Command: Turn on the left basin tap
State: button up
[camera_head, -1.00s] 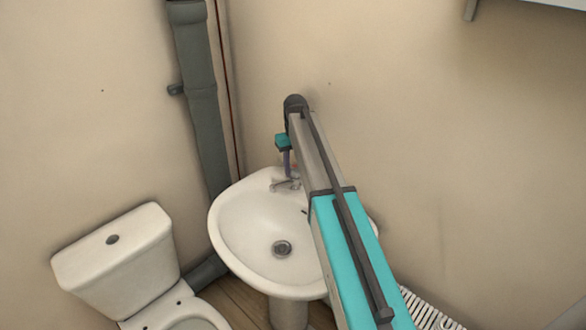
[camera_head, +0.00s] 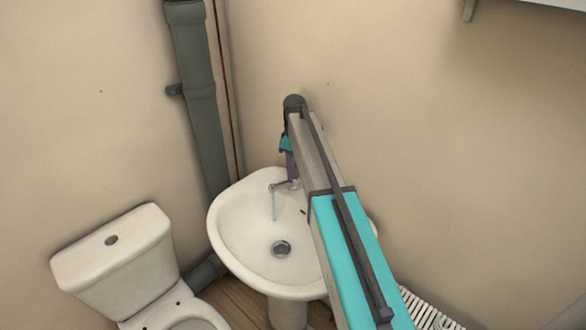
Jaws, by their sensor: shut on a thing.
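The white basin (camera_head: 240,232) stands against the back wall, left of my arm. Its left tap (camera_head: 279,186) is at the back rim, and a thin bluish stream of water (camera_head: 274,206) falls from its spout into the bowl. My gripper (camera_head: 292,179) points down at the tap, shut on its handle as far as I can tell; the fingertips are small and partly hidden by my arm. The right part of the basin's back rim is behind my arm.
A white toilet (camera_head: 120,255) stands left of the basin. A thick grey pipe (camera_head: 200,100) runs down the corner behind them. A white slatted radiator (camera_head: 425,310) is low at the right. The wall right of my arm is bare.

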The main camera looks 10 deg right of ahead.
jog(key=shift+a, duration=0.1)
dwell(0.3)
jog(key=o, duration=1.1)
jog(key=shift+c, duration=0.2)
notch_tip(320, 180, up, 14)
jog(key=b, duration=0.3)
jog(key=shift+f, duration=0.1)
